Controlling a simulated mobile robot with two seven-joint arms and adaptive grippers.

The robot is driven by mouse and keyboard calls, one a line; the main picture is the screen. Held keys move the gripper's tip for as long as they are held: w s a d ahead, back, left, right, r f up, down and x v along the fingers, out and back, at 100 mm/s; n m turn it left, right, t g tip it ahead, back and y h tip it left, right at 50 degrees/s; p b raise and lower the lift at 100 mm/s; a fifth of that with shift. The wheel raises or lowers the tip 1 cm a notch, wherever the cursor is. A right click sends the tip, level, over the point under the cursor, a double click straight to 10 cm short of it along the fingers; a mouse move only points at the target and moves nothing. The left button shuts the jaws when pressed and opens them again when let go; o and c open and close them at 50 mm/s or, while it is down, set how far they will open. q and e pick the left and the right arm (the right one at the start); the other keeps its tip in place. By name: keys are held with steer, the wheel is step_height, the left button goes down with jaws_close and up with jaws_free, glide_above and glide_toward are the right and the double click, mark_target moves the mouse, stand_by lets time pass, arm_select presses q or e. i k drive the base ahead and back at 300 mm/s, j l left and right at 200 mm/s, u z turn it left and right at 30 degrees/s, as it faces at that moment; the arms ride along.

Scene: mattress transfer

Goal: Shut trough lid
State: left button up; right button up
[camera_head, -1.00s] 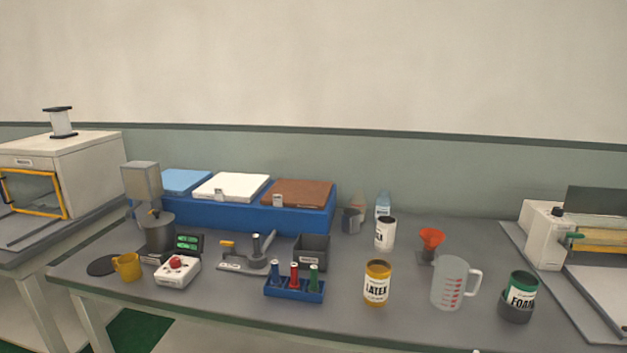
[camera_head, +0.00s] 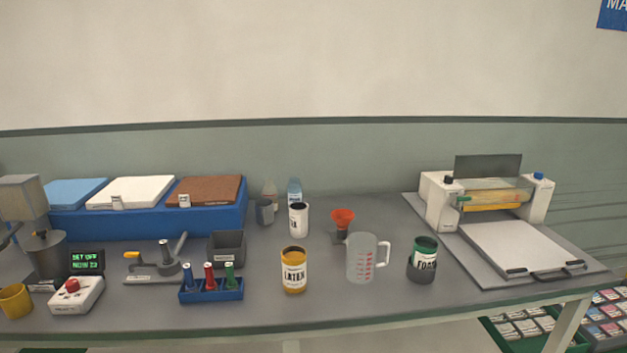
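A white machine (camera_head: 437,201) at the right end of the table holds a long yellowish trough (camera_head: 493,207) between its two white end blocks. A clear pane seems to lie over or in front of the trough. A dark grey panel (camera_head: 488,166) stands upright behind it and looks like a raised lid, though its hinge is too small to tell. A green piece (camera_head: 463,199) sits at the trough's left end. Neither of my grippers is in view.
A white flat plate (camera_head: 520,246) with dark handles lies before the machine. A blue box (camera_head: 150,221) with three flat lids stands at the left. A clear jug (camera_head: 362,258), green foam can (camera_head: 423,260) and yellow latex can (camera_head: 293,270) stand mid-table.

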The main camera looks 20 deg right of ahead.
mark_target(478, 166)
steer(key=z, duration=1.65)
steer(key=i+l+z, duration=0.15)
steer(key=k+l, duration=0.05)
steer(key=l, duration=0.05)
